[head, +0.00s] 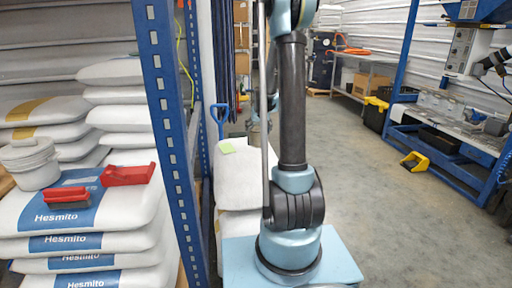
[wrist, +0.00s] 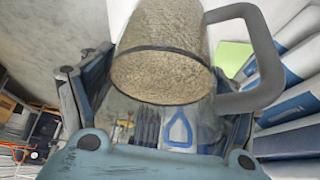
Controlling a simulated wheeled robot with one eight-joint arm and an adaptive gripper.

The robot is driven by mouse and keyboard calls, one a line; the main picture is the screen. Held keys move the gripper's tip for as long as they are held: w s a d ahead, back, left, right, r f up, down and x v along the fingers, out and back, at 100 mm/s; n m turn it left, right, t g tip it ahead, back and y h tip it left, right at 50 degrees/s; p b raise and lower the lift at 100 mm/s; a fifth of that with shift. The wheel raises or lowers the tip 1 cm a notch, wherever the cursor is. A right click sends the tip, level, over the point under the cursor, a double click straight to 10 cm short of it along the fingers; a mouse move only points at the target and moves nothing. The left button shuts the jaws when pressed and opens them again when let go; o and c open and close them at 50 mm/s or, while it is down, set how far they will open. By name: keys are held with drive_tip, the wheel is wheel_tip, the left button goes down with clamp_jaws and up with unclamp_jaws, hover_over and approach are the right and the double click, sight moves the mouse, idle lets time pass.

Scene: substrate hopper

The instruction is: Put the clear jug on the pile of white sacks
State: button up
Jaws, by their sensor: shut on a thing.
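The clear jug (wrist: 165,65) fills the upper middle of the wrist view. It holds beige granules and has a thick grey handle on its right. My gripper (wrist: 155,100) is shut on the jug, with its fingers at either side of it. In the head view my arm hides most of the gripper and jug. A pile of white sacks (head: 235,185) stands behind my arm, with a green note (head: 227,148) on top. The note also shows in the wrist view (wrist: 233,56), near sacks with blue bands (wrist: 300,70). I cannot tell the gap between jug and sacks.
Another pile of white Hesmito sacks (head: 110,210) lies left of a blue post (head: 165,110), bearing a white bucket (head: 32,162) and red tools (head: 128,174). A blue-framed bench (head: 440,150) and yellow item (head: 414,161) stand right. The floor between is clear.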

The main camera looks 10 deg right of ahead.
sight(258, 140)
drive_tip(key=shift+f, duration=3.2)
drive_tip(key=o, duration=1.7)
drive_tip(key=shift+r, duration=0.1)
